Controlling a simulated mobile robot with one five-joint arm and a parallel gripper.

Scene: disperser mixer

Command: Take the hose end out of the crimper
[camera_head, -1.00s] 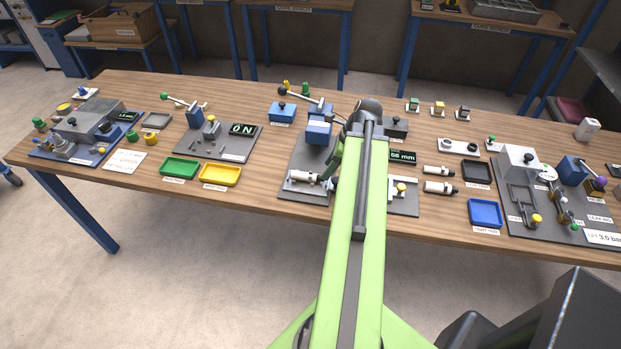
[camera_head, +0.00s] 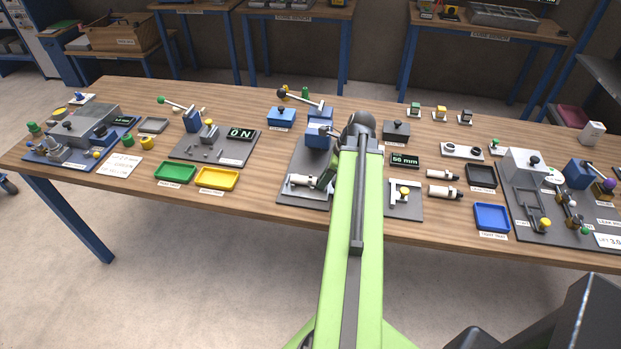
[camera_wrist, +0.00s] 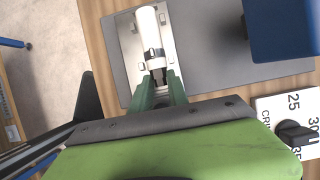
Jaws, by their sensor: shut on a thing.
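The crimper stands on a grey base plate (camera_head: 292,158) in the middle of the bench, with a blue head (camera_head: 318,138) and a black-knobbed lever. The hose end (camera_head: 302,180), a white cylinder with a dark end, lies at the front of this plate. In the wrist view the hose end (camera_wrist: 148,28) lies over a silver plate with small pegs beside it. My gripper (camera_wrist: 158,84) is shut on its dark end; the green fingers also show in the head view (camera_head: 326,180). Whether the hose end touches the silver plate, I cannot tell. My arm hides part of the crimper's right side.
The blue crimper head (camera_wrist: 282,30) stands close at the right in the wrist view. A display reading 56 mm (camera_head: 405,160) and two similar white hose pieces (camera_head: 443,189) are right of my arm. Green (camera_head: 175,172) and yellow (camera_head: 217,178) trays lie left, a blue tray (camera_head: 491,217) right.

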